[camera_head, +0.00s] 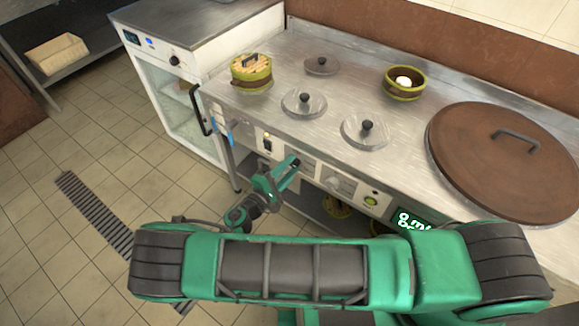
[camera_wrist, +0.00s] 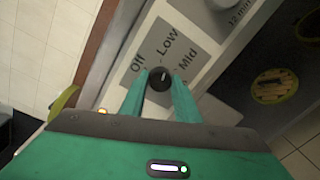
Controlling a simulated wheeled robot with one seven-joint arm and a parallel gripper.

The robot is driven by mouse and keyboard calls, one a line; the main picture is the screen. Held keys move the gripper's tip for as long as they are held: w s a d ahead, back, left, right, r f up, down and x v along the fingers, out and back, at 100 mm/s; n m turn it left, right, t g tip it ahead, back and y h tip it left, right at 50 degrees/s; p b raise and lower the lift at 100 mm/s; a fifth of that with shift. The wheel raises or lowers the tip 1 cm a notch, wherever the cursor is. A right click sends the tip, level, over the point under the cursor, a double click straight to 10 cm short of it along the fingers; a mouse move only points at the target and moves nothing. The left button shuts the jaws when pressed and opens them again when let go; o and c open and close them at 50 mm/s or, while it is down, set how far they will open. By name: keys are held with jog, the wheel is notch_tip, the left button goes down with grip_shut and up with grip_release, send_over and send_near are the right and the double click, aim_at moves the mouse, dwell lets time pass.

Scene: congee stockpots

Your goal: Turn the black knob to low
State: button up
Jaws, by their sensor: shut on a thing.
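The black knob (camera_wrist: 158,79) sits on a grey dial plate (camera_wrist: 160,45) printed Off, Low and Mid, seen in the wrist view. A short pale mark shows on its face; I cannot tell exactly which label it points to. My gripper (camera_wrist: 159,86) has its two green fingers on either side of the knob, shut on it. In the head view my gripper (camera_head: 291,168) is at the front panel of the steel counter, and it hides the black knob there.
The counter (camera_head: 290,75) holds several small lids, a green-banded steamer (camera_head: 251,73), a green bowl (camera_head: 404,82) and a large brown lid (camera_head: 510,155). A green button (camera_head: 371,201) and a lit display (camera_head: 412,219) are right along the panel. Tiled floor (camera_head: 110,150) is free at left.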

jog(key=shift+a+f+n, duration=0.1)
jog(key=shift+a+n, duration=0.1)
jog(key=shift+n, duration=1.3)
jog(key=o, duration=1)
jog(key=shift+d, duration=0.1)
jog(key=v, duration=1)
jog(key=shift+s+a, duration=0.2)
jog(key=shift+a, duration=0.1)
